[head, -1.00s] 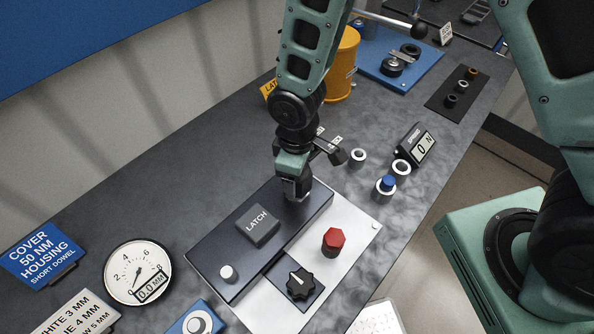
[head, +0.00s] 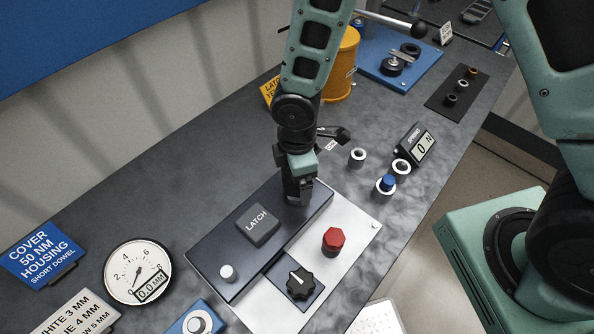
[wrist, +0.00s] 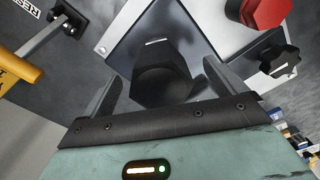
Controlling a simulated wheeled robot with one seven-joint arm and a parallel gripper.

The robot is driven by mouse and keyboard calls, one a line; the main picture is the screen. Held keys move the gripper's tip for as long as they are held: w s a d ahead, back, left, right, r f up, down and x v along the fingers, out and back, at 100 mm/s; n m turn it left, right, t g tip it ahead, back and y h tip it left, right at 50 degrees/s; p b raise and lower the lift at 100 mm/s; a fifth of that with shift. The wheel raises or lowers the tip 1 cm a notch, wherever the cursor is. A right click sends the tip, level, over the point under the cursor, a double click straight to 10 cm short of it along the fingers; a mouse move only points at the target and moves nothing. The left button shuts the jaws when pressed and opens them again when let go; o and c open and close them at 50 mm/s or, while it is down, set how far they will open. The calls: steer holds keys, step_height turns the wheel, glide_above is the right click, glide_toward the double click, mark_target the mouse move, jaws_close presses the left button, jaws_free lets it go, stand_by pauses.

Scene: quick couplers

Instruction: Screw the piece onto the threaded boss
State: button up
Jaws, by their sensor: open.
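A dark, six-sided piece (wrist: 163,75) stands on the dark panel at the far end of the fixture, seen in the wrist view. My gripper (wrist: 163,85) is open, with one finger on each side of the piece. Gaps show between the fingers and the piece in that view. In the head view my gripper (head: 299,196) points down at the panel's upper right end and hides most of the piece. The threaded boss is not visible; whether the piece sits on its thread cannot be told.
The dark panel (head: 212,256) also carries a grey LATCH block (head: 258,225) and a white button (head: 228,274). A red knob (head: 333,240) and a black knob (head: 299,285) stand close by. Small rings and a blue-topped part (head: 387,184) stand to the right.

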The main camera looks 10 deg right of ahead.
step_height(320, 180, up, 17)
steer(key=s+d+f+m+b, duration=0.1)
steer(key=s+d+m+b, duration=0.1)
steer(key=s+m, duration=0.3)
steer(key=s+d+f+m+b, duration=0.1)
steer(key=s+d+m+b, duration=0.1)
steer(key=s+m+b, duration=0.3)
steer(key=s+m, duration=0.1)
steer(key=s, duration=0.3)
steer(key=shift+d+f+y, duration=0.2)
steer(key=shift+f+y, duration=0.1)
steer(key=shift+a, duration=0.1)
stand_by(1.2)
